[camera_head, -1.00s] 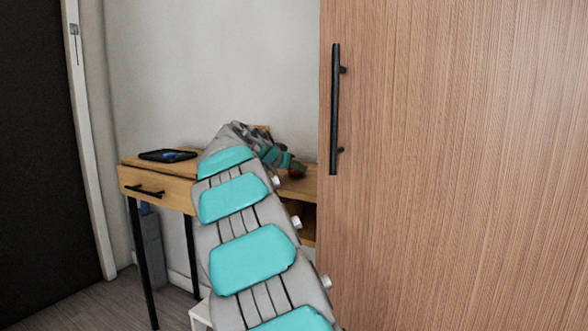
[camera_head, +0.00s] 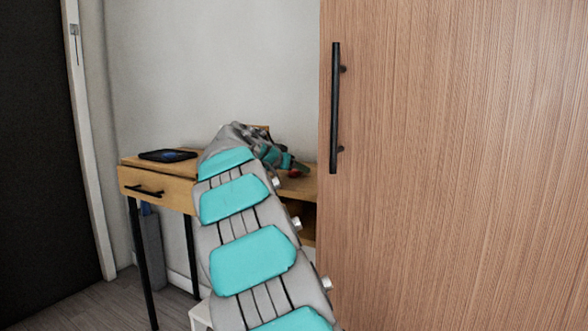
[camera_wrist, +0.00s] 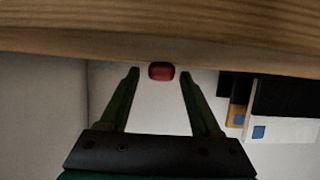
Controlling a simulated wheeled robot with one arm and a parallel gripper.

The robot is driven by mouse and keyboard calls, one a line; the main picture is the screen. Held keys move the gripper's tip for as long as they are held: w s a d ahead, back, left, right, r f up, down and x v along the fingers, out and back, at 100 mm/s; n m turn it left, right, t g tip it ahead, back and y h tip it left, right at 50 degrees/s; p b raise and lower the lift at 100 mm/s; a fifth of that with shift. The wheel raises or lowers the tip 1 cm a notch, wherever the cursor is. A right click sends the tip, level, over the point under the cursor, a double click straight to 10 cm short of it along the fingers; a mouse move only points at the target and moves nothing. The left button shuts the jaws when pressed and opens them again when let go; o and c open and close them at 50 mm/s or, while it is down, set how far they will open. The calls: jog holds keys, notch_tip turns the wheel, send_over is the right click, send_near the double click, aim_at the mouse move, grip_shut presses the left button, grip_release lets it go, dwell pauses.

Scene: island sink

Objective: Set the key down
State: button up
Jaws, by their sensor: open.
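A small red object (camera_wrist: 161,71), which I take to be the key, shows in the wrist view against the wooden desk surface (camera_wrist: 160,45). No key shape can be made out. My gripper (camera_wrist: 160,74) is open, with one dark green finger on each side of the red object and a visible gap to both. In the head view my arm reaches over the desk (camera_head: 158,172), and a bit of red (camera_head: 293,173) shows beside my gripper, low over the desktop. My arm hides much of the desk there.
A dark tablet-like item (camera_head: 168,155) lies on the left of the desk. A tall wooden cabinet (camera_head: 450,160) with a black handle stands close on the right. A grey wall is behind the desk. Dark and white box-like shapes (camera_wrist: 285,110) show in the wrist view.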

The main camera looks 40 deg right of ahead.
jog(key=shift+r, duration=0.25)
jog(key=v, duration=1.2)
jog(key=shift+s+f, duration=0.1)
